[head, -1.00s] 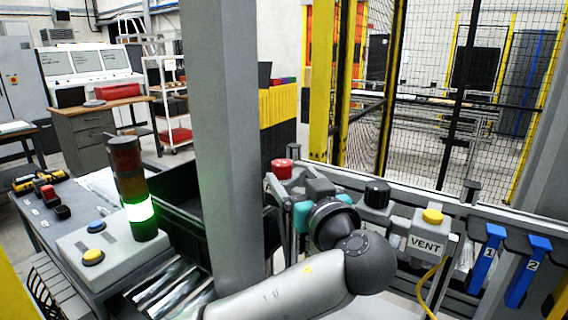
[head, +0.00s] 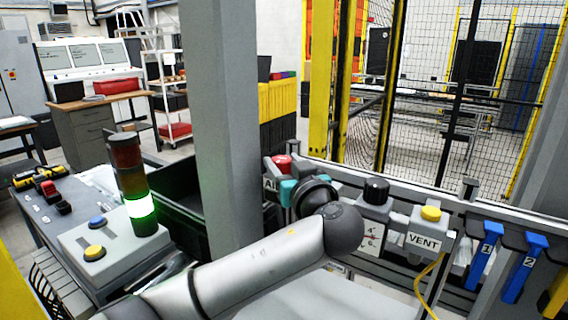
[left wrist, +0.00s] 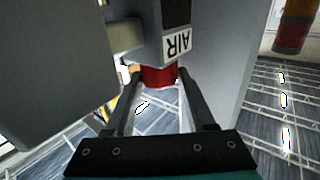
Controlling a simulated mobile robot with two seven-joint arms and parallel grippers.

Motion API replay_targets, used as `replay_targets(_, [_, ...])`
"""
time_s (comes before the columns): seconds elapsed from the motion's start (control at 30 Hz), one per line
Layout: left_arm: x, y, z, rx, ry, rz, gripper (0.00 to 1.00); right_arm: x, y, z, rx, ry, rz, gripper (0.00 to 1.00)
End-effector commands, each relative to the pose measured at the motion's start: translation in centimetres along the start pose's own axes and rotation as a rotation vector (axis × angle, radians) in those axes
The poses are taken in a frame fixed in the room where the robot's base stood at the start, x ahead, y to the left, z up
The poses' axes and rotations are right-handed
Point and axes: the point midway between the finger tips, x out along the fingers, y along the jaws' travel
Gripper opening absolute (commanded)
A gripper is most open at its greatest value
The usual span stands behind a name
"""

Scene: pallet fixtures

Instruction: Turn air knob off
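The red air knob (head: 282,162) sits on a grey box labelled AIR, partly hidden in the head view behind my left gripper. In the left wrist view the red knob (left wrist: 159,76) is between the two dark fingertips, below the AIR label (left wrist: 177,44) of the box. My left gripper (left wrist: 158,82) is open, with one finger on each side of the knob. I cannot tell whether the fingers touch it. In the head view its fingers are mostly hidden; its teal part shows beside the AIR box. My right gripper is not in view.
A black knob (head: 376,190) and a VENT box with a yellow button (head: 431,213) stand to the right on the rail. A grey post (head: 215,120) rises left of the gripper. A signal tower (head: 133,185) with its green lamp lit stands on the left.

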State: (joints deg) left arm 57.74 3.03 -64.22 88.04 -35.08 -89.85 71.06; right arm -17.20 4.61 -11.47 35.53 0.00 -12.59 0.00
Motion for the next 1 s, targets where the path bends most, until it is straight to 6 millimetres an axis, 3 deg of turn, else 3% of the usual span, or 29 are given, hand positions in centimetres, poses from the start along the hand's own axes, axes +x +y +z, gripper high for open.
replay_targets(0.07, [0.0, 0.0, 0.0, 0.0, 0.0, 0.0, 0.45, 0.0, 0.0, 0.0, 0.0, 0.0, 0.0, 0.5])
replay_targets(0.47, [0.0, 0.0, 0.0, 0.0, -0.001, 0.0, 0.0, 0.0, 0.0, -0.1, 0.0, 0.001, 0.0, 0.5])
replay_targets(1.0, [0.0, -0.2, 0.4, -0.005, -0.005, 0.086, 0.0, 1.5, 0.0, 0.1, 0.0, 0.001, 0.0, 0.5])
